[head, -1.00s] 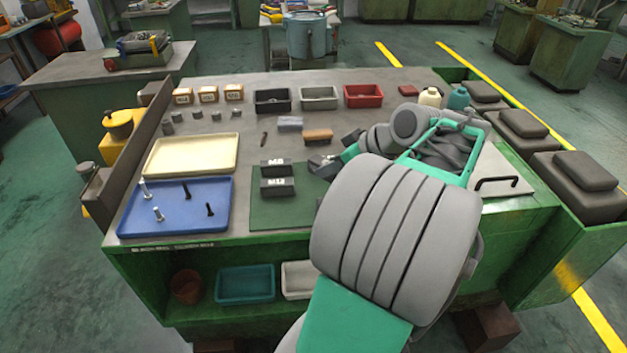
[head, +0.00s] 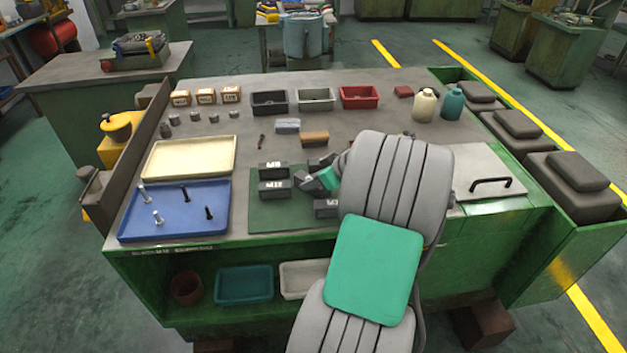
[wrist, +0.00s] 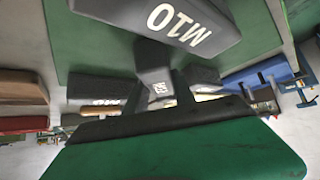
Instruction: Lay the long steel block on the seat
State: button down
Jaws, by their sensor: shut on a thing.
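My gripper (head: 305,183) has dark fingers and is low over the green mat (head: 270,216), right of the blocks marked M8 (head: 273,169) and M12 (head: 275,189). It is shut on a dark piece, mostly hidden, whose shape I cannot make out. A block marked M10 (wrist: 175,20) is close in front in the wrist view. Another dark marked block (head: 326,208) is partly behind my arm. A grey steel-coloured block (head: 288,125) lies on the bench behind the mat. I cannot tell which spot is the seat.
A brown block (head: 314,138) and a small dark bar (head: 262,141) lie near the grey block. Black (head: 270,103), grey (head: 316,99) and red (head: 360,97) bins stand at the back. A blue tray with bolts (head: 174,217) and a cream tray (head: 190,158) are at left.

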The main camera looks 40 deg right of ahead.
jog(key=c, duration=1)
grip_release()
jog(key=shift+f, duration=0.1)
jog(key=shift+c, duration=0.2)
